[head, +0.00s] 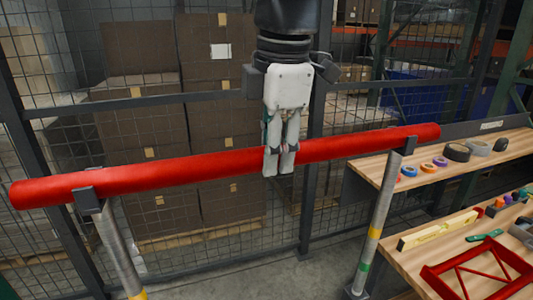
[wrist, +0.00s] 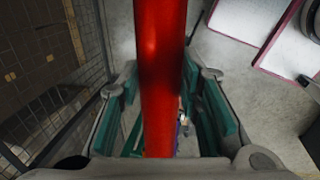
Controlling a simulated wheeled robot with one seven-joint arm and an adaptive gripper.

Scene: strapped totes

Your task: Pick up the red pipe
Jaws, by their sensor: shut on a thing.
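The red pipe (head: 185,172) is long and lies across two grey metal stands, slightly higher at the right end in the head view. Dark brackets on the left stand (head: 112,240) and the right stand (head: 378,225) are at the pipe. My gripper (head: 280,160) comes down from above near the pipe's middle, right of centre, and is shut on it. In the wrist view the red pipe (wrist: 162,70) runs between the teal-padded fingers of my gripper (wrist: 170,125). Whether the pipe is clear of the brackets is hard to tell.
A wire mesh fence (head: 60,65) stands behind the pipe, with stacked brown boxes (head: 140,110) beyond it. At the right, a wooden workbench (head: 400,260) holds tape rolls, a yellow level (head: 440,229) and a red frame (head: 480,272). Bare floor lies below the pipe.

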